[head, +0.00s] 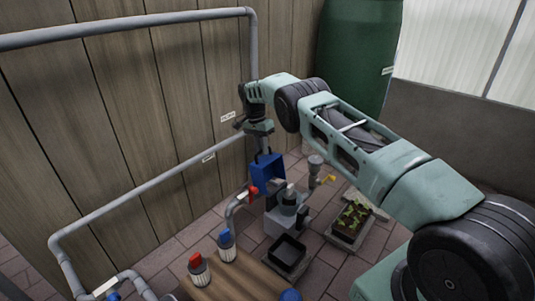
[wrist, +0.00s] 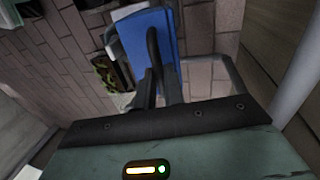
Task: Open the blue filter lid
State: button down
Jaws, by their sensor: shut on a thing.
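The blue filter lid (head: 267,172) stands tilted up near the wall pipe, above the grey pump-like unit. In the wrist view, the lid (wrist: 137,38) is a flat blue panel with a dark curved handle (wrist: 153,48) on it. My gripper (head: 263,150) is at the lid's upper edge in the head view. In the wrist view, my gripper (wrist: 161,82) has its dark fingers close together on the handle. The fingers partly hide the handle, and the lid's hinge cannot be made out.
Grey pipes (head: 150,183) run along the wooden wall. A red valve handle (head: 253,191) is just below the lid. A black tray (head: 287,252), a plant tray (head: 351,220) and a wooden surface with two capped bottles (head: 199,270) stand in front. A green tank (head: 355,55) is behind.

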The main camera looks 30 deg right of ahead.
jog(key=shift+w+a+f+b, duration=0.25)
jog(key=shift+f+b, duration=0.3)
jog(key=shift+b, duration=0.15)
jog(key=shift+w+a+f+b, duration=0.25)
jog(key=shift+f+b, duration=0.25)
jog(key=shift+b, duration=0.15)
jog(key=shift+w+a+b, duration=0.15)
jog(key=shift+w+b, duration=0.1)
jog(key=shift+b, duration=0.2)
jog(key=shift+w+a+r, duration=0.1)
jog(key=shift+w, duration=0.05)
jog(key=c, duration=1.5)
grip_release()
jog(key=shift+w, duration=0.1)
jog(key=p+v, duration=0.2)
jog(key=v, duration=0.1)
jog(key=s+p+v, duration=0.1)
jog(key=p+v, duration=0.1)
jog(key=v, duration=0.1)
jog(key=s+p+v, duration=0.1)
jog(key=p+v, duration=0.1)
jog(key=v, duration=0.2)
jog(key=shift+s+d+r, duration=0.15)
jog(key=shift+d, duration=0.35)
